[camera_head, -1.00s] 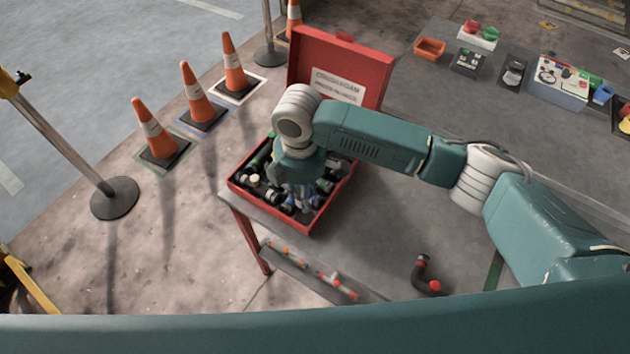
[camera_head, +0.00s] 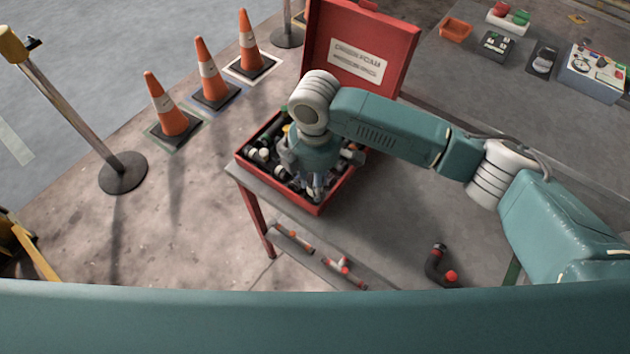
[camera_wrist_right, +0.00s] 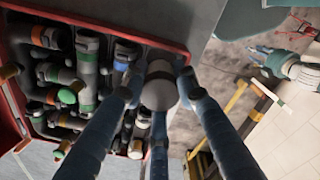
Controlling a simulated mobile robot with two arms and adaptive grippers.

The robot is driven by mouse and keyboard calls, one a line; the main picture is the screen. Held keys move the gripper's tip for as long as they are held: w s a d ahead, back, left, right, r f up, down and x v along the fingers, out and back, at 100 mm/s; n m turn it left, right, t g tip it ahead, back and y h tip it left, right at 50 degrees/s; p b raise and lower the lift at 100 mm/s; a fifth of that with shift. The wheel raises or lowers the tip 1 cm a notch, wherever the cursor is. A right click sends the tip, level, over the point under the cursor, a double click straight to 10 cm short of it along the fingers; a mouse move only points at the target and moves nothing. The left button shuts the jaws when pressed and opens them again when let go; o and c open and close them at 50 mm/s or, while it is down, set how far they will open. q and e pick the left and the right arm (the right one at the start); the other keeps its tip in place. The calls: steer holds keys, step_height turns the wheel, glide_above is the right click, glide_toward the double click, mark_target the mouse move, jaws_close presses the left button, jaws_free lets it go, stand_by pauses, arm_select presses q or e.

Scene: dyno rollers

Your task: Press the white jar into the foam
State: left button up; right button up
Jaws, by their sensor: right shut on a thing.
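The open red case (camera_head: 276,189) stands on the bench corner with its lid up. My right gripper (camera_head: 316,184) points down over its near right part. In the right wrist view, the gripper (camera_wrist_right: 160,82) is shut on the white jar (camera_wrist_right: 159,92), a pale round-topped piece between the fingertips by the case's red rim. The jar's lower part and any foam slot under it are hidden, so I cannot tell whether it touches the foam. What looks like my left gripper (camera_wrist_right: 268,60) shows at the right of that view, small and far off; its opening is unclear.
Dark pipe fittings with coloured bands (camera_wrist_right: 88,70) fill the case beside the jar. The raised lid (camera_head: 360,50) stands behind my arm. Traffic cones (camera_head: 212,75) stand on the floor at left.

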stand_by(0.4)
steer(key=shift+p, duration=0.45)
steer(key=shift+f, duration=0.1)
steer(key=shift+p, duration=0.45)
steer(key=shift+f, duration=0.15)
stand_by(0.6)
steer(key=shift+f, duration=0.45)
steer(key=shift+f, duration=0.75)
stand_by(0.5)
steer(key=o, duration=1.2)
